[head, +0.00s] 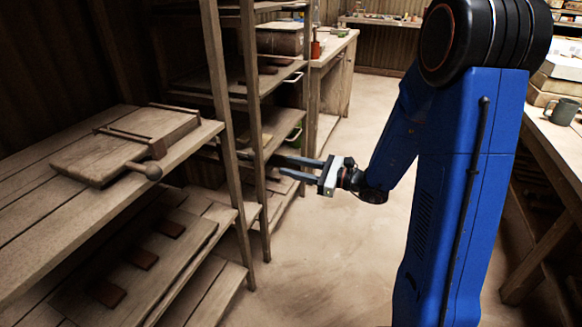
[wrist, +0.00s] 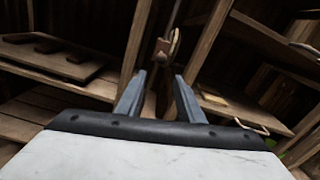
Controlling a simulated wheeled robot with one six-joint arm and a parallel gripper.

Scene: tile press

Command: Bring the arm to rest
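My arm is blue with black joints and stands at the right of the head view, bent so that it reaches left. My gripper (head: 303,168) points left toward the wooden shelving, at about the height of its middle boards. In the wrist view, the two grey fingers of my gripper (wrist: 158,90) are apart with nothing between them. In the head view, the fingertips are close to a shelf post, and I cannot tell whether they touch it.
A wooden press (head: 130,143) with a ball-ended handle lies on the left shelf (head: 40,235). Dark tiles (head: 143,259) lie on a lower board. A workbench (head: 560,150) with a mug (head: 564,111) stands at the right. The floor (head: 320,270) between is clear.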

